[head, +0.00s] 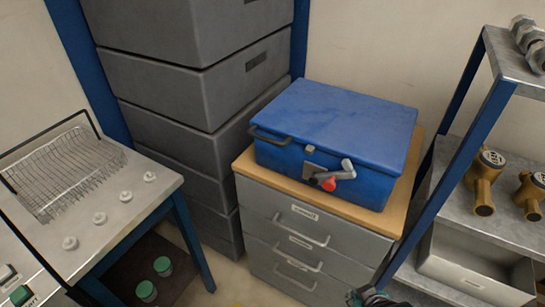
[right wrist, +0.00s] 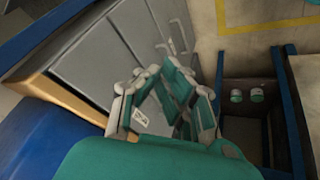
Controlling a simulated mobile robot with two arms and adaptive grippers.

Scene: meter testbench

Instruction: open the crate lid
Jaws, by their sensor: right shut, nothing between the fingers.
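The blue crate (head: 330,184) sits on the wooden top of a grey drawer cabinet, and its flat blue lid (head: 345,112) is closed. On its front are a grey latch lever with a red knob (head: 329,184) and a small metal plate. A dark handle (head: 270,136) sticks out at its left side. My right gripper (head: 368,297) just enters at the bottom edge, in front of and below the crate, apart from it. In the right wrist view its green and grey fingers (right wrist: 160,73) are shut and empty, above the drawer fronts. My left gripper is out of view.
The drawer cabinet (head: 300,225) has protruding handles. A blue-framed shelf (head: 455,160) with brass meters stands close on the right. Grey stacked bins (head: 190,80) stand behind left. A bench with a wire rack (head: 65,170) is at left.

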